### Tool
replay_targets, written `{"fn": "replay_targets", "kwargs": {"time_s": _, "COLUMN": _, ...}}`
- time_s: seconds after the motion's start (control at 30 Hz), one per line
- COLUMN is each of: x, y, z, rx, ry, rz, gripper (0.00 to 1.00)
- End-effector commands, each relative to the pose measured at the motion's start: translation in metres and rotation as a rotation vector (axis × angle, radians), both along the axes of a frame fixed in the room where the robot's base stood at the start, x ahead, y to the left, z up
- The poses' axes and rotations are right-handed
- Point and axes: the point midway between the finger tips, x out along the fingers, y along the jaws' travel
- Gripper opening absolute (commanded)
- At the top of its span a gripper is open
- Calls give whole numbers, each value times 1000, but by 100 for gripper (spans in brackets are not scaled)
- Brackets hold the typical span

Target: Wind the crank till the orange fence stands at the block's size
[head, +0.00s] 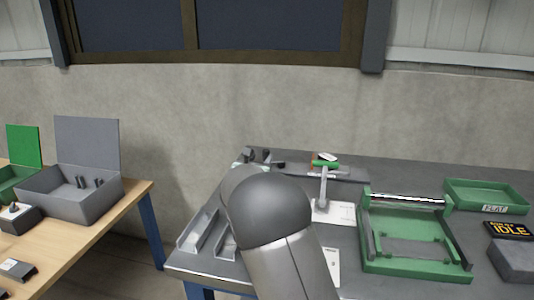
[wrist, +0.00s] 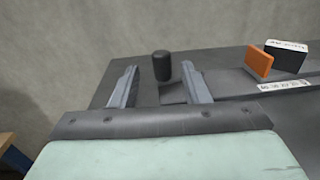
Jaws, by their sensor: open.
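My gripper (wrist: 160,72) is open in the wrist view, with one grey finger at each side of an upright black knob (wrist: 161,66), which looks like the crank's handle. The knob appears between or just beyond the fingertips, with gaps on both sides; I cannot tell its exact depth. The orange fence (wrist: 258,62) stands upright to the right. Close behind it is a dark block (wrist: 286,56) with a white, printed top edge. I cannot tell whether fence and block touch. In the head view my arm hides most of the crank area.
A printed white scale strip (wrist: 285,87) runs along the rail before the fence. In the head view, a green frame fixture (head: 415,268) and a green tray (head: 487,195) stand to the right. A grey open box (head: 70,190) sits on the wooden table at left.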

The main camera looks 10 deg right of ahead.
Motion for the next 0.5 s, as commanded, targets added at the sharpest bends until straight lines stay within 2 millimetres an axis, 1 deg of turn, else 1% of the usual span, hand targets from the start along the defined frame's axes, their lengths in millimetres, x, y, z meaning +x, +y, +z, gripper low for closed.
{"fn": "replay_targets", "kwargs": {"time_s": 0.03, "x": 10, "y": -6, "z": 0, "rx": -1, "ry": 0, "rz": -3, "gripper": 42}}
{"fn": "replay_targets", "kwargs": {"time_s": 0.2, "x": 37, "y": -19, "z": 0, "rx": -2, "ry": 0, "rz": -3, "gripper": 42}}
{"fn": "replay_targets", "kwargs": {"time_s": 0.33, "x": 50, "y": -25, "z": 0, "rx": -1, "ry": 0, "rz": -2, "gripper": 42}}
{"fn": "replay_targets", "kwargs": {"time_s": 0.5, "x": 56, "y": -28, "z": 0, "rx": -1, "ry": 0, "rz": -2, "gripper": 42}}
